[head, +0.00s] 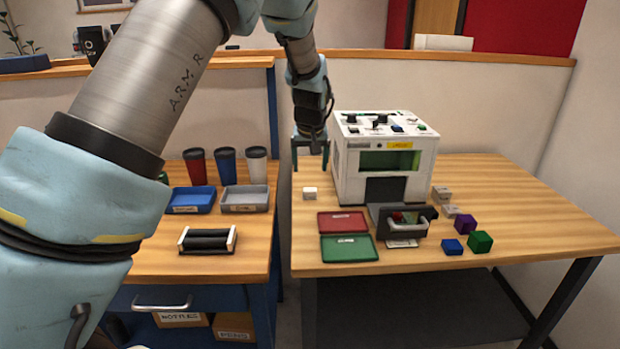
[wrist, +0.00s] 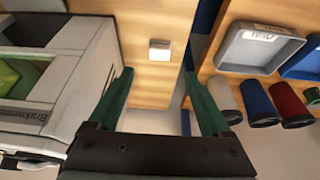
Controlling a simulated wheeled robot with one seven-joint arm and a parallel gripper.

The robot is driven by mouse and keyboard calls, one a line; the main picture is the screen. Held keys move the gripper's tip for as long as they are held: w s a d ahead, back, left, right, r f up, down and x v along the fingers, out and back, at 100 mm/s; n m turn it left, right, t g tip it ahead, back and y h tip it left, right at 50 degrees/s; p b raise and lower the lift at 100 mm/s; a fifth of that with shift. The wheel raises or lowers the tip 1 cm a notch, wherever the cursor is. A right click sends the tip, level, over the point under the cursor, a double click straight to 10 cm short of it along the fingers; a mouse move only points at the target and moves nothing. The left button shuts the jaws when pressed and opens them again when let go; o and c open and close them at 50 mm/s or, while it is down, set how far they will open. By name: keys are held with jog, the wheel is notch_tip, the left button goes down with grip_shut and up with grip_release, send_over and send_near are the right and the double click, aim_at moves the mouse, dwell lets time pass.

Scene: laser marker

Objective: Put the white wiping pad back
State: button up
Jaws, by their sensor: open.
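A small white block (head: 310,193), which looks like the wiping pad, lies flat on the right table near its left edge, left of the laser marker (head: 385,160). It also shows in the wrist view (wrist: 160,50), between and beyond the fingertips. My gripper (head: 310,166) is open and empty, with its green fingers pointing down above and behind the pad, apart from it. In the wrist view the gripper (wrist: 158,75) has its two fingers spread wide, with bare table and the gap between the tables behind them.
A red tray (head: 343,222) and a green tray (head: 348,248) lie in front of the pad. An open drawer-like box (head: 402,222) and coloured cubes (head: 480,242) are further right. The left table holds cups (head: 226,167), blue and grey trays (head: 245,199) and a black roller (head: 207,240).

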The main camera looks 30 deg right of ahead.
jog(key=shift+s+a+r, duration=0.1)
jog(key=shift+s+r, duration=0.05)
jog(key=shift+r, duration=0.3)
jog(key=s+a+r+n+g+y, duration=0.1)
jog(key=a+r+n+g, duration=0.15)
jog(key=a, duration=2.35)
jog(key=s+a+f+n, duration=0.1)
jog(key=s+a, duration=1.2)
jog(key=a, duration=0.3)
jog(key=shift+s+a+f+y, duration=0.15)
jog(key=shift+a+f+y, duration=0.15)
jog(key=shift+y, duration=0.1)
jog(key=shift+n, duration=0.25)
